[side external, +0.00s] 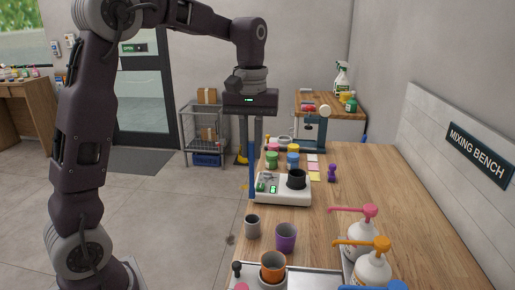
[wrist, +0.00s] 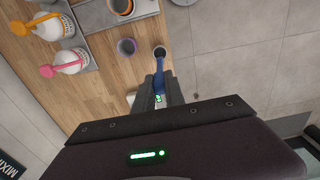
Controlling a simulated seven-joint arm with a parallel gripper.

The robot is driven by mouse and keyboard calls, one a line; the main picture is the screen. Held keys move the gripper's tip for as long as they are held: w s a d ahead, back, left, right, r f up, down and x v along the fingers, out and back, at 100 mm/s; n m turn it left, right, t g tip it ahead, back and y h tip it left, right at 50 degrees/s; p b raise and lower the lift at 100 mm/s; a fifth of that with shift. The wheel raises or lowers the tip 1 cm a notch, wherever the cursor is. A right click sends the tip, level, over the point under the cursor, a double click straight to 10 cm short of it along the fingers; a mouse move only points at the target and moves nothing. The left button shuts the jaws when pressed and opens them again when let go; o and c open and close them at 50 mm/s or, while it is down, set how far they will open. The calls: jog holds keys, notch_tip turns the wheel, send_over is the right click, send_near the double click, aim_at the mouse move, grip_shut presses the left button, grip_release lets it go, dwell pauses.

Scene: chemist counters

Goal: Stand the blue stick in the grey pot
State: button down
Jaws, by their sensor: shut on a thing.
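The blue stick (side external: 252,175) hangs upright from my gripper (side external: 251,142), which is shut on it. Its lower end is free and shows just above the grey pot (side external: 252,228) in the side view. The grey pot stands upright near the left edge of the wooden bench. In the wrist view the stick (wrist: 159,72) points away between the fingers (wrist: 160,91), and its far end shows close to the rim of the grey pot (wrist: 160,51). The exact gap between stick and pot cannot be told.
A purple cup (side external: 286,238) stands right of the grey pot. An orange cup (side external: 272,266) is in front, by a metal tray. A white scale (side external: 283,190) with a black cup stands behind. Pump bottles (side external: 362,240) are at the right. Bare wood lies right of the scale.

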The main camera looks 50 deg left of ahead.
aim_at(252, 189)
jog(key=shift+f, duration=4.85)
jog(key=c, duration=1.3)
grip_release()
notch_tip(252, 189, up, 7)
jog(key=shift+f, duration=0.15)
jog(key=shift+r, duration=0.2)
